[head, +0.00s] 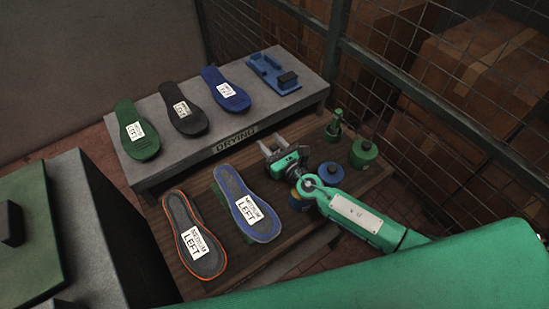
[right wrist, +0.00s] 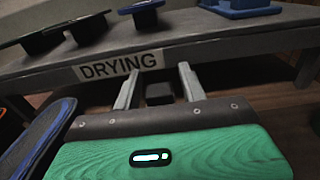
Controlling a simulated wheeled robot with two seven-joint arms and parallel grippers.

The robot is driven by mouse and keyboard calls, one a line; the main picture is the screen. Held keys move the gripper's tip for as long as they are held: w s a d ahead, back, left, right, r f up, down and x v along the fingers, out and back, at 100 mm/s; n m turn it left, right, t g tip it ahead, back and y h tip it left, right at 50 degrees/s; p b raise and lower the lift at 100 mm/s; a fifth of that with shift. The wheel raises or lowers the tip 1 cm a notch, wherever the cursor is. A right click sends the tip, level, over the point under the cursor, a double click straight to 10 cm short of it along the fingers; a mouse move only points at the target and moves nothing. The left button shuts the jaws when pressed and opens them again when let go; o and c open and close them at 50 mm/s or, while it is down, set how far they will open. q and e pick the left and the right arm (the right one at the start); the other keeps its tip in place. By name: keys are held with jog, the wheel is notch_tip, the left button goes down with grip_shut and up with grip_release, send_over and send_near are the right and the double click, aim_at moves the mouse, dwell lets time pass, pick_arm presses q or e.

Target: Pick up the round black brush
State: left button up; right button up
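My right gripper (head: 270,150) is over the wooden bench just in front of the grey drying shelf. In the right wrist view its two fingers (right wrist: 158,92) are spread apart. A small dark block-like thing (right wrist: 159,94) shows between and beyond the fingers; I cannot tell whether it is the round black brush, and no contact with the fingers is visible. No round black brush can be made out clearly in the head view; the gripper and arm hide part of the bench. My left gripper is not in view.
The drying shelf (head: 175,160) holds green, black and blue insoles and a blue fixture (head: 273,73). Two insoles marked LEFT (head: 195,235) lie on the bench. A green bottle-like item (head: 335,127), a green tin (head: 363,153) and a blue container (head: 330,173) stand right of the gripper, near wire mesh.

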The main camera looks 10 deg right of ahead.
jog(key=c, duration=0.8)
jog(key=shift+r, duration=0.1)
